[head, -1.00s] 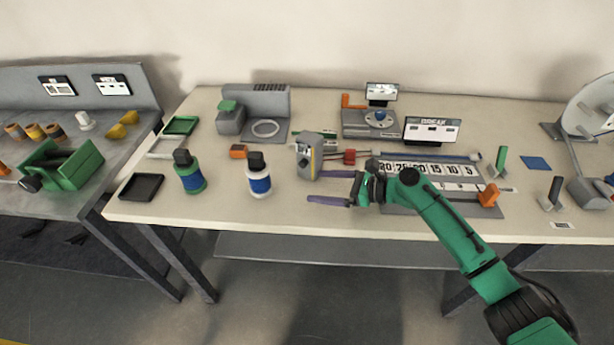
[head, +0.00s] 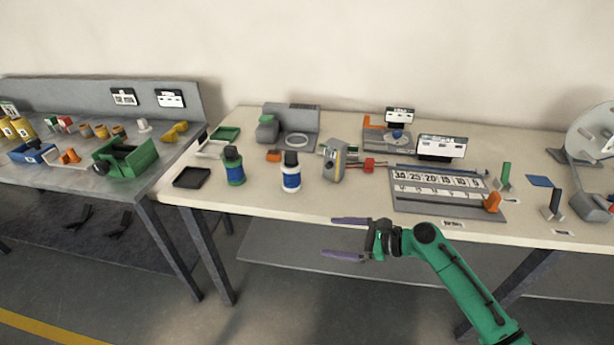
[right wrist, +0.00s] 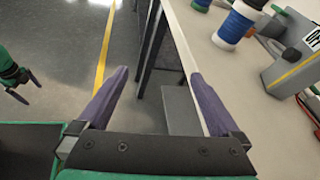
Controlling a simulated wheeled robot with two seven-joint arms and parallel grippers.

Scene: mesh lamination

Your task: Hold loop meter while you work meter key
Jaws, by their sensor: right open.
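The loop meter appears to be the grey upright box with a yellow stripe (head: 334,160), standing on the table; in the right wrist view its grey body (right wrist: 290,68) shows at upper right with an "OFF" label. A red piece (head: 368,165) lies just right of it; I cannot tell whether this is the meter key. My right gripper (head: 347,238) is open and empty at the table's front edge, nearer me than the meter; its purple fingers are spread in the wrist view (right wrist: 158,100). My left gripper (right wrist: 25,88) shows at the left there, open and empty, away from the table.
A white-blue bottle (head: 291,172) and a green-blue bottle (head: 233,167) stand left of the meter. A numbered board (head: 450,208) with an orange slider (head: 492,203) lies to the right. A black tray (head: 192,177) sits at the table's left. The front strip before the meter is clear.

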